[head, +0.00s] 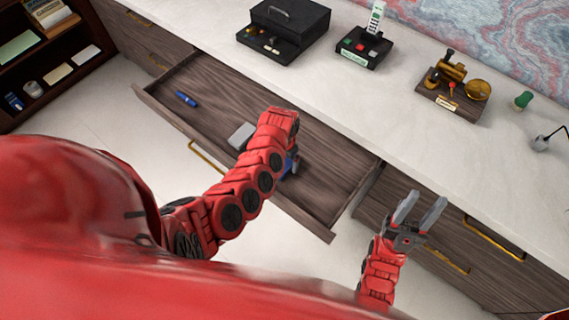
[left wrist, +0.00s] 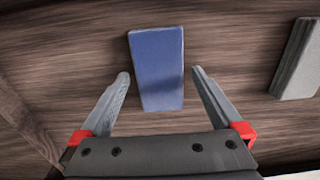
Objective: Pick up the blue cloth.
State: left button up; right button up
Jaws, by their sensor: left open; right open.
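The blue cloth (left wrist: 157,68) lies as a flat folded rectangle on the drawer's wooden floor in the left wrist view. My left gripper (left wrist: 160,76) is open, with one finger on each side of the cloth's lower part and a gap to both edges. In the head view my left arm hides most of that gripper and cloth; only a bit of blue (head: 291,164) shows beside the wrist. My right gripper (head: 427,197) is open and empty, in front of the cabinet to the right of the open drawer.
The open drawer (head: 345,196) also holds a grey block (head: 241,136) and a small blue object (head: 186,99). A black box (head: 285,28), a phone stand (head: 364,46) and a wooden stand with brass items (head: 450,94) are on the white desktop (head: 330,85).

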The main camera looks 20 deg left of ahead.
pick_arm(q)
jog(key=shift+f, duration=0.3)
jog(key=c, duration=1.3)
jog(key=shift+r, duration=0.15)
jog(key=shift+w+r, duration=0.1)
jog(key=shift+r, duration=0.45)
notch_tip(320, 180, up, 9)
jog(key=b, duration=0.1)
jog(key=shift+f, duration=0.15)
